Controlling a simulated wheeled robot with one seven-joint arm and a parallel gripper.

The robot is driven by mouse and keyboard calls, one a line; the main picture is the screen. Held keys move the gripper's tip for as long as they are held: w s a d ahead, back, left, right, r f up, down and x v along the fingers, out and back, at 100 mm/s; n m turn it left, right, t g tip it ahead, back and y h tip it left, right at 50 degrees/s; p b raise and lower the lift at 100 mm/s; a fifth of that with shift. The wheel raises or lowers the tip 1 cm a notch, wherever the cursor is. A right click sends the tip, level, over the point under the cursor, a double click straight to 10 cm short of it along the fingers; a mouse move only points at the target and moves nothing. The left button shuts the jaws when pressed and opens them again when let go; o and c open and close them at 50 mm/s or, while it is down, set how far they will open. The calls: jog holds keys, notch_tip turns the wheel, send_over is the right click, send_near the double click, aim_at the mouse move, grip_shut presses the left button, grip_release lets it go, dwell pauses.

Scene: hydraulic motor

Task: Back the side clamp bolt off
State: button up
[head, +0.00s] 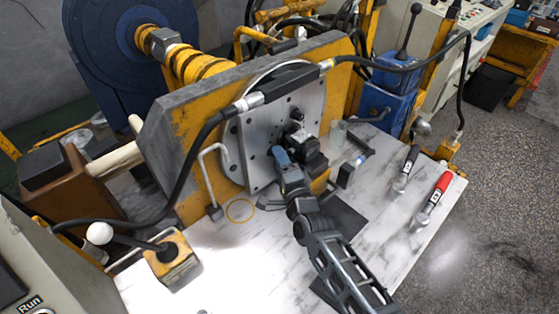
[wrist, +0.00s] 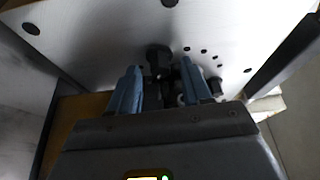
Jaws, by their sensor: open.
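A black hydraulic motor (head: 303,143) is mounted on the grey face plate (head: 262,137) of the upright yellow stand. My gripper (head: 281,157) is at the motor's lower left, its blue fingers close to the plate. In the wrist view, my gripper (wrist: 162,78) has its two blue fingers spread apart. Dark round parts of the motor (wrist: 158,56) show between and just beyond the fingertips. I cannot tell the side clamp bolt apart from these dark parts, nor whether a finger touches it. The fingers and gripper body hide part of the motor.
Black hoses (head: 266,92) cross in front of the stand. A bent grey handle (head: 206,175) stands left of the plate. A yellow ring (head: 240,210) lies on the marble-patterned table (head: 225,262). A red-handled tool (head: 434,195) and a black-handled tool (head: 405,170) lie at right.

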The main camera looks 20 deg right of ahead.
jog(key=shift+w, duration=0.3)
grip_shut()
dwell(0.3)
